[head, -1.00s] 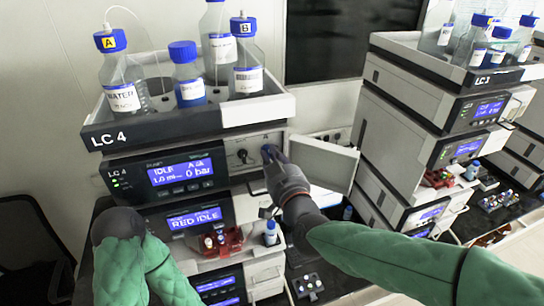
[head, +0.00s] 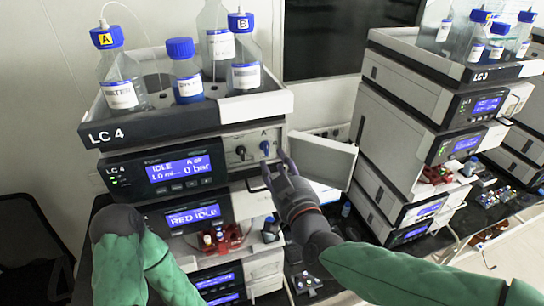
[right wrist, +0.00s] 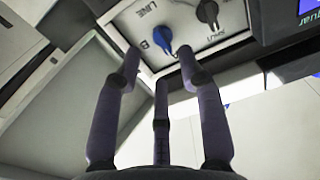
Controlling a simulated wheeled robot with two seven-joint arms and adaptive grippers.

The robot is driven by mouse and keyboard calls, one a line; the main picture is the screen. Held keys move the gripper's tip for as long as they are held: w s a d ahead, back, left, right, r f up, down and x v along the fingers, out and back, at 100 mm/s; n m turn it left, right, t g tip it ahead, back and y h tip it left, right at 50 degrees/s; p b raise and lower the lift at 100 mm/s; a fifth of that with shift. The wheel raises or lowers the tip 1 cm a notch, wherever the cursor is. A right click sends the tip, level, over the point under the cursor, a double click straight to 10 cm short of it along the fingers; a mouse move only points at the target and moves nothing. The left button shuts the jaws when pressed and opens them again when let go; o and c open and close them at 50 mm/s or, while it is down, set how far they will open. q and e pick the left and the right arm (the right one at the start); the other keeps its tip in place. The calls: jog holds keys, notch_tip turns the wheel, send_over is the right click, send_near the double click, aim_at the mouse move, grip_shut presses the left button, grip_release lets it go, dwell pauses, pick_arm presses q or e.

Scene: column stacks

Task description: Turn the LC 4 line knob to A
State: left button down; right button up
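The LC 4 stack (head: 108,137) stands at the left of the head view. Its blue line knob (head: 265,148) sits on the pale valve panel, just below a printed A, and looks nearly upright. The right wrist view shows the blue knob (right wrist: 163,40) between LINE and B lettering. I cannot tell its exact pointing from there. My right gripper (head: 281,163) is open and empty, just right of and below the knob, apart from it. Its spread fingers (right wrist: 160,70) show in the right wrist view. My left arm enters at lower left; its fingers are not visible.
A black knob (head: 241,153) sits left of the blue one. An open panel door (head: 322,160) stands right of the valve panel, close to my right gripper. Bottles, including a water bottle (head: 121,95), stand in the top tray (head: 150,127). The LC 3 stack (head: 400,120) is at right.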

jog(key=v, duration=0.7)
jog(key=shift+f, duration=0.1)
